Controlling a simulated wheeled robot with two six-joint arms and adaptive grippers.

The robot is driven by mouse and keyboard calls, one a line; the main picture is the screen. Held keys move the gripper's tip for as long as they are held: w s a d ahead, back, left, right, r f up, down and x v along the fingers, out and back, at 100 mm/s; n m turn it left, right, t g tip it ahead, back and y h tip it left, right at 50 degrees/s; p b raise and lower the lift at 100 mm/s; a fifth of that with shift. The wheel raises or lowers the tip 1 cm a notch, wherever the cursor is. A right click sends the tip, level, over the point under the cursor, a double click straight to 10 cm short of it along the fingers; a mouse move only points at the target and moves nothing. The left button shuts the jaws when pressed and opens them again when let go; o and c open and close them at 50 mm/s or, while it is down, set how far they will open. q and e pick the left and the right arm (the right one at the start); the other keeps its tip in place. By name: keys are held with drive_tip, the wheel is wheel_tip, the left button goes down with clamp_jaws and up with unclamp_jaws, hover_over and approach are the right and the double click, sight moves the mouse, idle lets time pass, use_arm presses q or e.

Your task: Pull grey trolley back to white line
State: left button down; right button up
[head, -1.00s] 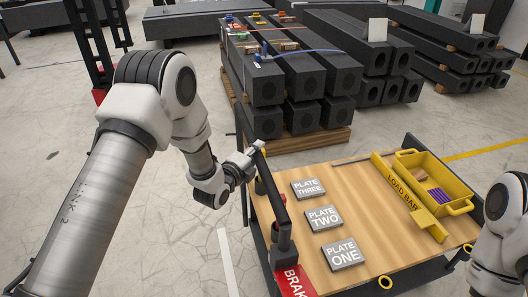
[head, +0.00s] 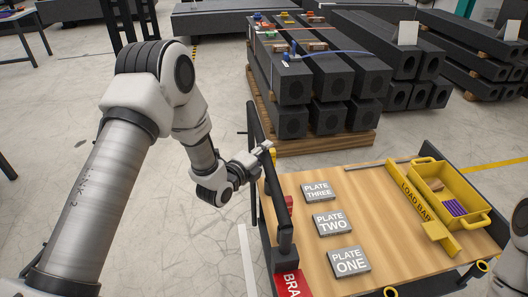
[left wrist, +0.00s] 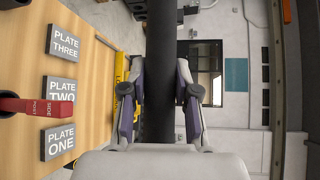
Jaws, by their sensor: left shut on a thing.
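The grey trolley has a dark frame and a wooden top (head: 385,195), in front of me in the head view. Its dark upright push bar (head: 275,205) stands at the trolley's left end. My left gripper (head: 262,157) is shut on the upper part of this bar. In the left wrist view the bar (left wrist: 159,60) runs between the two fingers. The white line (head: 246,258) lies on the floor just left of the trolley's left end; the trolley may hide part of it. My right gripper is out of view; only part of my right arm shows at the right edge.
On the trolley lie plates three (head: 318,191), two (head: 332,223) and one (head: 348,261), a yellow load bar (head: 430,218) and a yellow bin (head: 470,218). A red brake label (head: 291,284) is at the near left. Stacked granite beams (head: 325,85) stand behind. Floor at left is clear.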

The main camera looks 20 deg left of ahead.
use_arm(q)
drive_tip(key=c, duration=0.8)
unclamp_jaws()
drive_tip(key=shift+d, duration=0.15)
drive_tip(key=shift+c, duration=0.2)
drive_tip(key=v, duration=1.2)
